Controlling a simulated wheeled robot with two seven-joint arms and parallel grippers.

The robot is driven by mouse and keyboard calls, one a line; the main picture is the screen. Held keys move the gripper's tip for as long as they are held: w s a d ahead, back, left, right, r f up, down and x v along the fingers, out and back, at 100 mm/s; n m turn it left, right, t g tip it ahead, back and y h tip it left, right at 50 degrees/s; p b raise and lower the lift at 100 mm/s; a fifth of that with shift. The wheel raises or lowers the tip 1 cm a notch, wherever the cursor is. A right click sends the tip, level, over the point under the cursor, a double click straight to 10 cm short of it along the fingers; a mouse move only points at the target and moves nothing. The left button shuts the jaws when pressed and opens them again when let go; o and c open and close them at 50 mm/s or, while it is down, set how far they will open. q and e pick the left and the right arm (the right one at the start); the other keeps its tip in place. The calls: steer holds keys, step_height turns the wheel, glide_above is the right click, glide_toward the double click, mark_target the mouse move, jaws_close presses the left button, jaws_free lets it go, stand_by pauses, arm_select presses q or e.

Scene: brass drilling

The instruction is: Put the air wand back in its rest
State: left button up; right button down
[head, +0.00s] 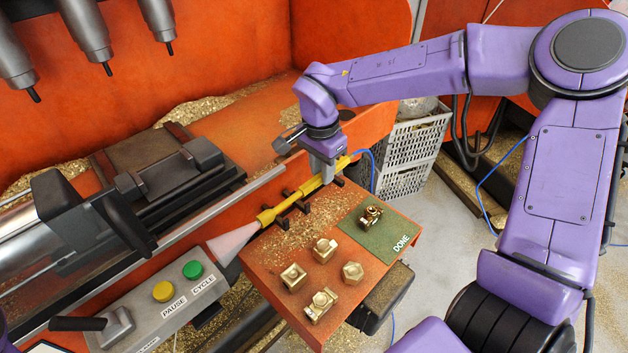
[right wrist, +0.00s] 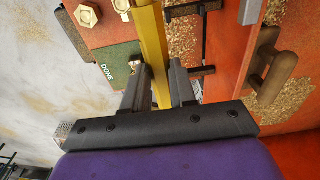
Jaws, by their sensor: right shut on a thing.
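The yellow air wand (head: 289,207) runs diagonally along the back edge of the orange shelf (head: 280,267), with a pale pink cone (head: 232,243) at its lower left end and a blue hose at its upper right end. My right gripper (head: 327,172) is shut on the wand near the hose end. In the right wrist view the wand (right wrist: 152,40) passes between the fingers (right wrist: 160,78). The rest looks to be the dark pegs (head: 302,205) along the shelf edge. The wand crosses over them; I cannot tell whether it touches them. My left gripper is out of view.
Several brass fittings (head: 324,249) stand on the shelf, and one (head: 371,215) is on the green DONE mat (head: 388,243). A control box (head: 170,300) with yellow and green buttons is at lower left. A vise (head: 160,165) stands behind. Grey crates (head: 415,140) are beyond.

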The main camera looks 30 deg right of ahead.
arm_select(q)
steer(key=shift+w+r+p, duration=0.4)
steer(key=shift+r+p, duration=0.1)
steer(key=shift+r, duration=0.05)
arm_select(e)
steer(key=w+d+f, duration=0.1)
steer(key=w+f, duration=0.4)
steer(key=f, duration=0.4)
steer(key=shift+f, duration=0.15)
steer(key=c, duration=0.9)
jaws_free()
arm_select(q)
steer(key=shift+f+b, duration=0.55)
arm_select(e)
steer(key=r, duration=1.2)
steer(key=shift+a+r, duration=0.2)
steer(key=shift+a, duration=0.1)
